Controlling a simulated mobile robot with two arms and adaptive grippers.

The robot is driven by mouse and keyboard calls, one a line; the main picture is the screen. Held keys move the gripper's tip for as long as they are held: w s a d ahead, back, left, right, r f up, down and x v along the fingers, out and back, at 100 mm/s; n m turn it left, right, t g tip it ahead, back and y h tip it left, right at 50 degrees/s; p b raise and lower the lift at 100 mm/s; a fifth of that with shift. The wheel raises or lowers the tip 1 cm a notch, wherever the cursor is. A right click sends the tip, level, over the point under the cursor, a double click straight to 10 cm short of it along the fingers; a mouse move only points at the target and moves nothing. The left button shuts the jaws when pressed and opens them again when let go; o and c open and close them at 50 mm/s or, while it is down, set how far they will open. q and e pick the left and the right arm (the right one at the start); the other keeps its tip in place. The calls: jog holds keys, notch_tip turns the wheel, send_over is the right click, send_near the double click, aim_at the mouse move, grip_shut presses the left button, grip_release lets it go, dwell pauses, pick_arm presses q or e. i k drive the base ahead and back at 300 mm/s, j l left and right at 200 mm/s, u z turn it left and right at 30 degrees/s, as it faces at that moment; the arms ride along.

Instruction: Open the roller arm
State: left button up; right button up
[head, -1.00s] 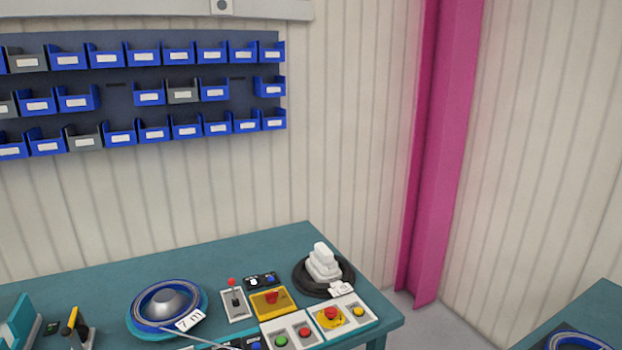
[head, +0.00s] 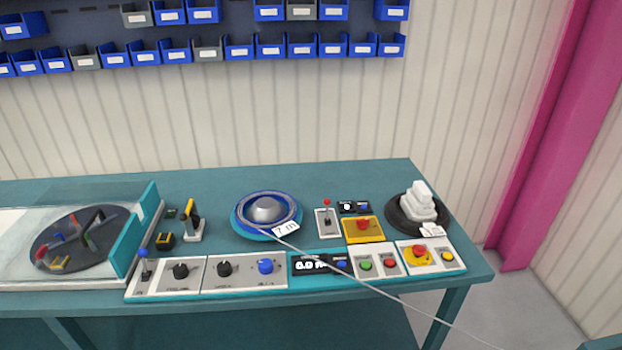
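I cannot tell for sure which part is the roller arm. A small upright device with a yellow and black handle (head: 190,217) stands on the teal bench, left of the blue reel. A small black and yellow block (head: 165,240) sits beside it. The blue reel (head: 266,211) has a silver domed centre and a "7 m" tag. A thin pale cable (head: 390,296) runs from the reel across the front panels and off to the lower right. Neither of my grippers is in the head view.
The teal bench (head: 330,180) carries a covered turntable (head: 85,240) at left. Control panels (head: 205,275) with knobs and a display line the front edge. A black coil with a white object (head: 418,203) sits at right. Blue bins (head: 270,46) hang behind.

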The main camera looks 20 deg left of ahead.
aim_at(184, 216)
jog(key=k+j+u, duration=0.1)
jog(key=u, duration=1.25)
